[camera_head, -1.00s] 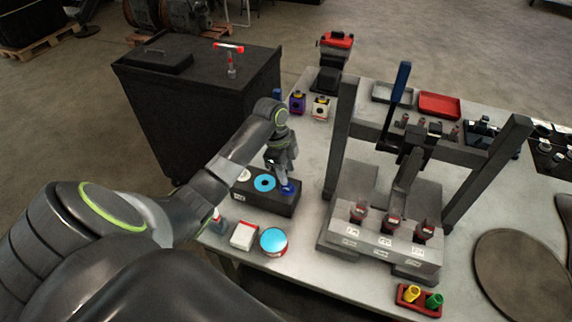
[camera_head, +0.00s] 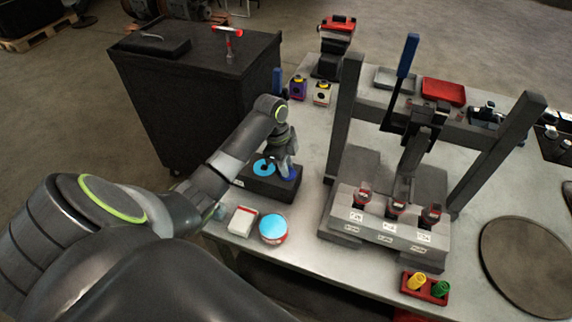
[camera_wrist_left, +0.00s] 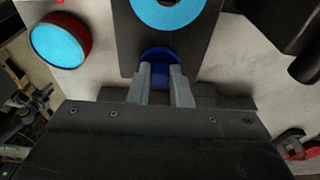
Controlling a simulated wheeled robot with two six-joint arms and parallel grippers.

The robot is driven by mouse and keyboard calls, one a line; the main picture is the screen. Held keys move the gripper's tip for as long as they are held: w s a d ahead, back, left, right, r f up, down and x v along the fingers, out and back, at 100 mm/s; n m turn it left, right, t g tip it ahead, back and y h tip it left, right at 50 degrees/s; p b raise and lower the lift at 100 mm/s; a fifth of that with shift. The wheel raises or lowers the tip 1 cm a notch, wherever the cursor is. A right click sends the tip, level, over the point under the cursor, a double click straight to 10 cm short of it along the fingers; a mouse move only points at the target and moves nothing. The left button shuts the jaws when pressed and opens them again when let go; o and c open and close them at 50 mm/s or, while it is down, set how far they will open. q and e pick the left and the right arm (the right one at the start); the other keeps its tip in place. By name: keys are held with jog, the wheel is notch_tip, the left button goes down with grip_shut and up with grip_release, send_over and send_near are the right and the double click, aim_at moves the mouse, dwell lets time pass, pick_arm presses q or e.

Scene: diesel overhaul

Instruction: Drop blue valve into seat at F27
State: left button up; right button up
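My left gripper (camera_head: 287,160) points down over the right end of a dark block (camera_head: 262,187) on the bench. A blue valve (camera_wrist_left: 160,62) shows at and between its two fingertips in the left wrist view. The narrow gap between the fingers is filled with blue, and they look shut on it. In the head view the blue part (camera_head: 290,174) sits low at the block's top. Whether it is inside a seat is hidden by the fingers. A light-blue ring (camera_head: 264,167) with a dark centre lies beside it on the block. No F27 label is readable. My right gripper is not in view.
A light-blue-topped round tin (camera_head: 273,228) and a red-and-white box (camera_head: 242,221) stand in front of the block. A press frame (camera_head: 345,120) with red-topped parts stands to the right. A black cabinet (camera_head: 200,100) is behind my arm.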

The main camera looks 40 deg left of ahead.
pick_arm(q)
grip_shut()
jog(key=shift+r+p, duration=2.45)
jog(key=shift+r, duration=0.55)
